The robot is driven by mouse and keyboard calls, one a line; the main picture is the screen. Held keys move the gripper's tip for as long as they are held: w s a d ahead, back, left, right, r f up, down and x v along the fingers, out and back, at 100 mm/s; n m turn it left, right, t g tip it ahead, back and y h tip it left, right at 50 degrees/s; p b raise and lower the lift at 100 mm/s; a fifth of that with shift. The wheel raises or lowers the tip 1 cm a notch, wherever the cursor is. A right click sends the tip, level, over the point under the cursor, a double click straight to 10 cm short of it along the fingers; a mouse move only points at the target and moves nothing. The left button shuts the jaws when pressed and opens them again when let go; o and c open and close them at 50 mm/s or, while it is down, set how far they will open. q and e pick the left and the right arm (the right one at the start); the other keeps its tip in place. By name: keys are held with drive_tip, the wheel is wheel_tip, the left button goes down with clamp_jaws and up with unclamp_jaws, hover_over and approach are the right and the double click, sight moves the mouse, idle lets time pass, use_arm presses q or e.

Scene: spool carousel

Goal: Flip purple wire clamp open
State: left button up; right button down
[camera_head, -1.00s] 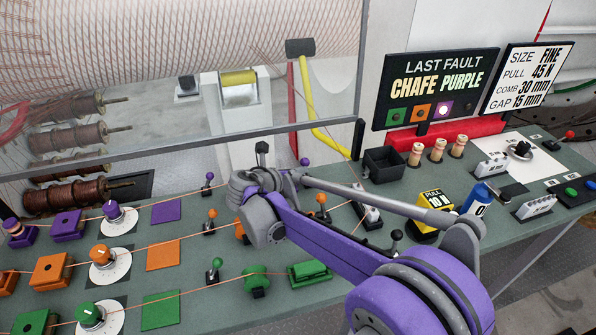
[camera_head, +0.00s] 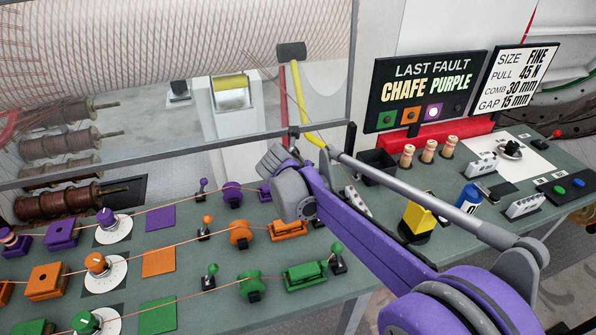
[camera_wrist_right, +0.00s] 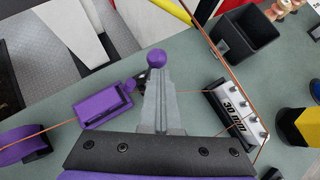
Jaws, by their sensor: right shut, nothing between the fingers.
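The purple clamp block (camera_wrist_right: 103,108) lies left of my right gripper (camera_wrist_right: 157,82) in the right wrist view. A purple ball knob (camera_wrist_right: 157,59) on a dark stem shows just beyond the fingertips. The fingers hide part of the stem, and I cannot tell whether they touch it. The gripper is shut and empty. In the head view, part of the purple block (camera_head: 264,194) shows left of my right wrist, which hides the knob. The fingers are not clearly visible there. My left gripper is out of view.
A white comb block (camera_wrist_right: 238,115) stands right of the gripper, with a wire running past it. A black bin (camera_wrist_right: 246,37) is farther right. The orange (camera_head: 288,230) and green (camera_head: 304,274) clamp blocks sit nearer. A yellow block (camera_head: 419,218) stands right of my arm.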

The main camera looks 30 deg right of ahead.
drive_tip(key=shift+s+d+f+m+y, duration=0.1)
drive_tip(key=shift+s+d+m+y, duration=0.05)
drive_tip(key=shift+d+y, duration=0.35)
drive_tip(key=shift+s+d+m+y, duration=0.1)
drive_tip(key=shift+d+m+y, duration=0.05)
drive_tip(key=shift+d+y, duration=0.35)
drive_tip(key=shift+a, duration=0.1)
drive_tip(key=shift+w+a+f+b, duration=0.2)
drive_tip(key=shift+a+f+b, duration=0.2)
drive_tip(key=shift+a, duration=0.3)
